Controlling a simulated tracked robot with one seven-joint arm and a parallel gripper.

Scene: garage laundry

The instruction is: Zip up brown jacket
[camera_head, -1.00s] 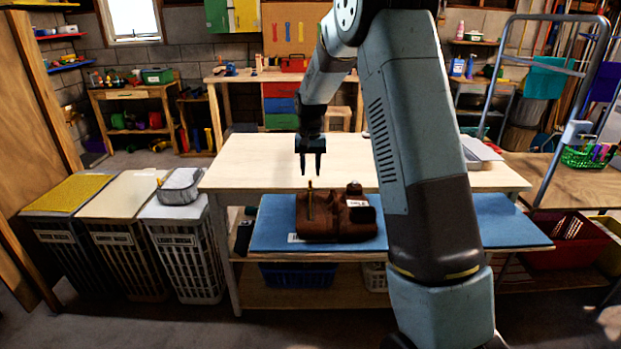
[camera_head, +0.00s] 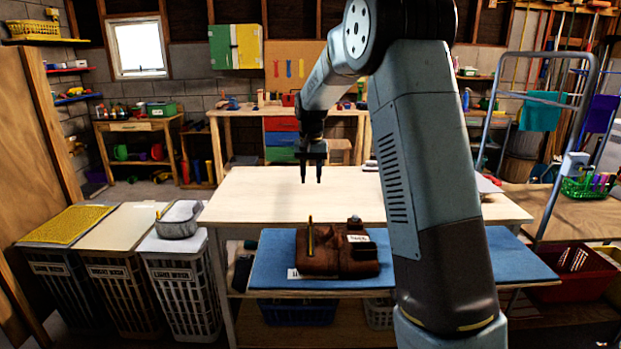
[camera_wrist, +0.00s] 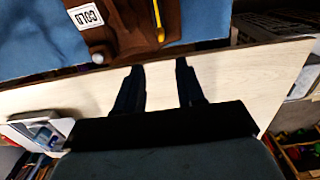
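A brown jacket (camera_head: 325,262) lies folded on a blue mat (camera_head: 268,270) on the pulled-out lower shelf at the front of the pale table. A yellow strip (camera_head: 310,236) stands up along its left part, and a white label shows on its right part. In the wrist view the jacket (camera_wrist: 133,28) is at the top, with the yellow strip (camera_wrist: 157,20) and a label reading COLD. My gripper (camera_head: 312,181) is open and empty. It points down above the tabletop, behind and above the jacket, not touching it. The wrist view shows its two fingers (camera_wrist: 160,72) apart.
The pale tabletop (camera_head: 240,195) under my gripper is mostly clear. Laundry baskets with labels, one with a yellow lid (camera_head: 68,224), stand at the left. A metal trolley frame (camera_head: 585,100) and a red basket (camera_head: 575,275) stand at the right. A workbench is behind.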

